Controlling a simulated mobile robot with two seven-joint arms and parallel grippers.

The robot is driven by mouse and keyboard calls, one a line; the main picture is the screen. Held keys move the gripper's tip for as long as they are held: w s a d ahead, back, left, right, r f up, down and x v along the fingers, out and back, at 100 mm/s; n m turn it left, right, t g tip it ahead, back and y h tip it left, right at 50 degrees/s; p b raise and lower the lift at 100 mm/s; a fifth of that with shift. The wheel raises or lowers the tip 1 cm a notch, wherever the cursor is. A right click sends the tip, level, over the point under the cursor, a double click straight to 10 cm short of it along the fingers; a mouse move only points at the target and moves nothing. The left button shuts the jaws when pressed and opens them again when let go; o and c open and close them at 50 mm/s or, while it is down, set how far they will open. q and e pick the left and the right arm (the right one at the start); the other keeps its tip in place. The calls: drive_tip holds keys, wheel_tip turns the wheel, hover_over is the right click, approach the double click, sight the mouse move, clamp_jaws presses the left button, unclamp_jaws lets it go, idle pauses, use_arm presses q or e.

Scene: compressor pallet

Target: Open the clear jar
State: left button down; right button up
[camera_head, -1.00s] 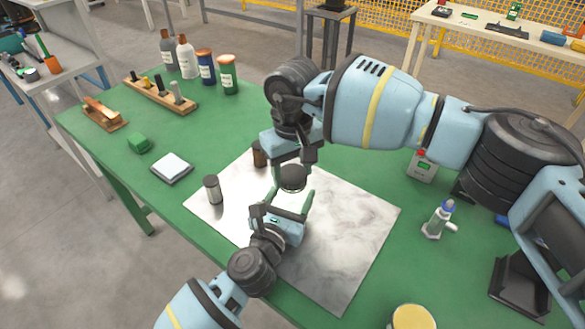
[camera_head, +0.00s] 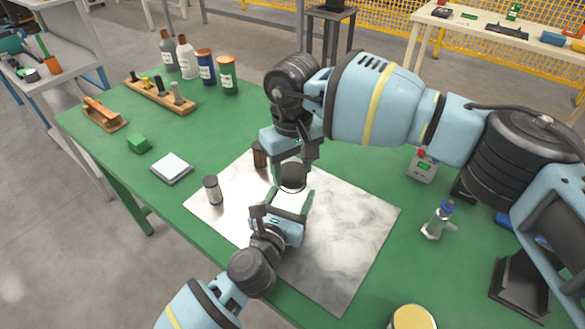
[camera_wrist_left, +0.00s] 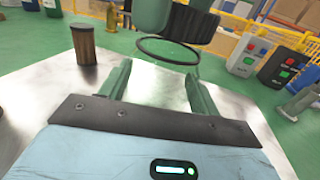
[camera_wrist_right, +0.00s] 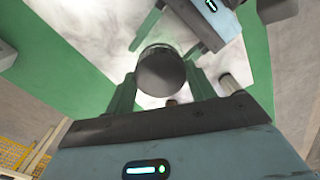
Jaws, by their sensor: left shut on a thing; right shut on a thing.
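My right gripper (camera_head: 293,168) points down and is shut on the dark round lid (camera_head: 292,177). The lid also shows as a dark disc between its fingers in the right wrist view (camera_wrist_right: 161,72). My left gripper (camera_head: 292,194) comes in from the front, below the lid, and is shut on the clear jar. The jar is hardly visible; a thin dark ring (camera_wrist_left: 166,61), which seems to be part of it, shows between the left fingers in the left wrist view. The dark lid (camera_wrist_left: 190,22) appears above that ring. Whether they still touch is unclear.
A grey mat (camera_head: 350,225) lies under both grippers on the green table. A dark-topped jar (camera_head: 212,190) and a brown jar (camera_head: 259,154) stand close on the left.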

sight(292, 171)
drive_tip(key=shift+r, duration=0.65)
drive_tip(key=shift+r, duration=0.1)
drive_tip(key=shift+r, duration=2)
use_arm(q)
drive_tip(key=shift+c, duration=1.3)
unclamp_jaws()
drive_tip(key=shift+s, duration=0.1)
drive_tip(key=v, duration=1)
drive_tip(key=shift+s+a+f, duration=0.15)
drive_tip(key=shift+s, duration=0.05)
use_arm(e)
drive_tip(key=shift+r, duration=0.3)
use_arm(q)
drive_tip(key=shift+s+a, duration=0.2)
drive_tip(key=shift+s, duration=0.45)
use_arm(e)
drive_tip(key=shift+f, duration=0.1)
